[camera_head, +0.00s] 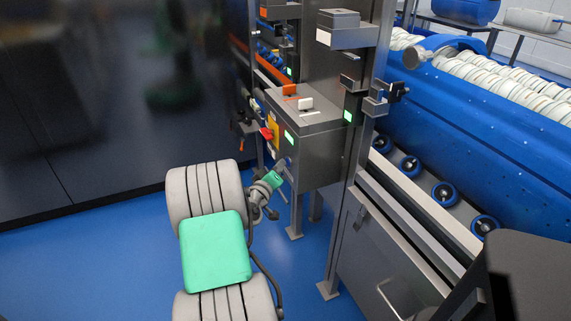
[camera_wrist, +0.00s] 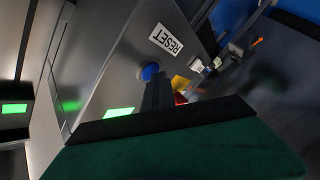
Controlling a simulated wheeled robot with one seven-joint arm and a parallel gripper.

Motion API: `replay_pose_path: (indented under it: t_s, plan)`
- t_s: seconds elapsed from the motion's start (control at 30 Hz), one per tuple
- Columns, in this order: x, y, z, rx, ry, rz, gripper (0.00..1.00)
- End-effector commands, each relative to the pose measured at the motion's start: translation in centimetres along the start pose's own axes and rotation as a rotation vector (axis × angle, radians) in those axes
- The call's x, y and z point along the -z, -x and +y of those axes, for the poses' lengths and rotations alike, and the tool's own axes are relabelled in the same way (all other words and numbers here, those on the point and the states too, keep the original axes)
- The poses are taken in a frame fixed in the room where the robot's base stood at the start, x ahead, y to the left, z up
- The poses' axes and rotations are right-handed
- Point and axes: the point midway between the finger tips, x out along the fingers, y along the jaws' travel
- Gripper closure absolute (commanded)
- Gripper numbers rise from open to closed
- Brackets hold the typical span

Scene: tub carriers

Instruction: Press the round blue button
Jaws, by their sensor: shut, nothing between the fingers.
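The round blue button (camera_wrist: 150,71) is on the grey metal panel in the wrist view, below a white RESET label (camera_wrist: 166,39). My gripper (camera_wrist: 154,84) is shut and empty. Its dark fingertips are right at the lower edge of the button in the picture and overlap it slightly. I cannot tell whether they touch it. In the head view my gripper (camera_head: 281,169) is small, close to the front of the grey control box (camera_head: 315,150). I cannot make out the blue button there.
A green lit panel (camera_wrist: 118,113), a yellow plate (camera_wrist: 180,83) and a red part (camera_wrist: 180,98) are close to my fingers. In the head view, a red knob (camera_head: 266,133) sits on the box's left side. A blue conveyor (camera_head: 470,110) stands right. Blue floor (camera_head: 110,235) is clear at left.

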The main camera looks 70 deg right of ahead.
Motion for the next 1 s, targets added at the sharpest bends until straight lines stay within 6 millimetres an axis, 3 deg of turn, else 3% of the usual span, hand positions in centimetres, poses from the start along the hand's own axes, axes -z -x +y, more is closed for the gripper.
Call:
replay_pose_path:
  t_s: [0.5,1.0]
  plan:
    - [0.6,0.9,-0.8,0.002,0.001,0.001,1.0]
    - [3.3,4.7,-3.6,0.002,0.001,0.002,1.0]
